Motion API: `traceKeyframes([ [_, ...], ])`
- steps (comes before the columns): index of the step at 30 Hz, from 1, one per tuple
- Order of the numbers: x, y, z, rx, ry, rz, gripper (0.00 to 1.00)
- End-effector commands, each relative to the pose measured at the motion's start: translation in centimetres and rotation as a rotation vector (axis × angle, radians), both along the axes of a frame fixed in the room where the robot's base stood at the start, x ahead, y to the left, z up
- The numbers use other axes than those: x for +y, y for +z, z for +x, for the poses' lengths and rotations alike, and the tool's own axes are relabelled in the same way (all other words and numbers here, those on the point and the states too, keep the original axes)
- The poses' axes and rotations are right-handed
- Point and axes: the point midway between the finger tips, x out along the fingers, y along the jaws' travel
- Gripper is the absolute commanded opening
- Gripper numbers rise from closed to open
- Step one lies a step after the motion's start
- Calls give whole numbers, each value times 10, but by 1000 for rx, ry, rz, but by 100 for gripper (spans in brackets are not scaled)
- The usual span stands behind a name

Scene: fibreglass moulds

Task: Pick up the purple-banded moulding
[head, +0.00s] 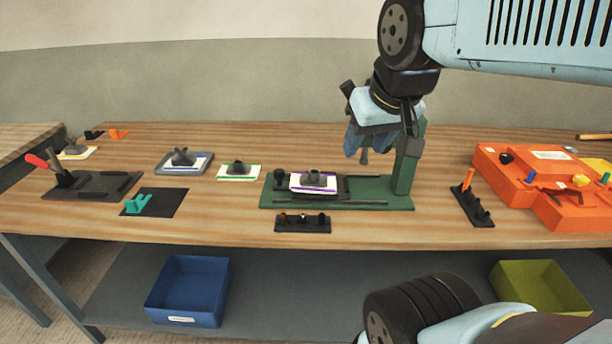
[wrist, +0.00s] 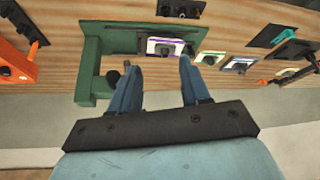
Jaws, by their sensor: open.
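The purple-banded moulding (head: 300,188) is a white plate with a purple band and a dark grey raised boss. It sits on the green fixture (head: 384,204), left of its upright post. It also shows in the wrist view (wrist: 152,46), just beyond my fingertips. My gripper (head: 367,151) is above the fixture, up and to the right of the moulding in the head view, apart from it. In the wrist view its two blue fingers (wrist: 160,66) are spread with nothing between them.
The fixture's green post (head: 406,165) stands close to the right of my gripper. Green-banded (head: 228,176) and blue-banded (head: 171,166) mouldings lie to the left. A small black rack (head: 303,229) is in front. An orange mould (head: 500,183) is at the right.

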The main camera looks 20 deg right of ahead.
Motion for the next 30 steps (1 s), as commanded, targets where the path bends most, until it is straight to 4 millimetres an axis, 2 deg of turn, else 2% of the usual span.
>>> traceKeyframes([
  [1,0,0,1,5,3,-4,52],
  [6,-1,-11,7,81,42,-57,66],
  [20,-7,-66,47,522,306,-441,66],
  [30,-4,-99,86,805,520,-773,66],
])
